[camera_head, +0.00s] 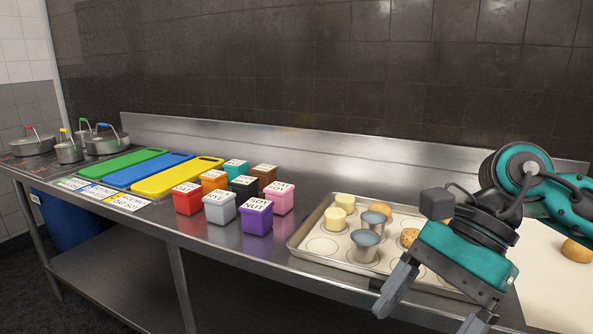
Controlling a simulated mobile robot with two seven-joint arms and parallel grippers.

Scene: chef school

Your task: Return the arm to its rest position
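My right gripper (428,308) hangs over the front right part of the baking tray, at the counter's front edge. Its two fingers are spread wide apart, and I see nothing between them. The teal arm behind it comes in from the right edge of the view. My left gripper and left arm are not in view.
A baking tray (304,247) holds yellow pieces, metal cups and buns on the steel counter (150,224). Several coloured labelled boxes (257,219) stand left of it, then cutting boards (178,178) and pots (68,150). A bun (577,250) lies on a pale surface at right.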

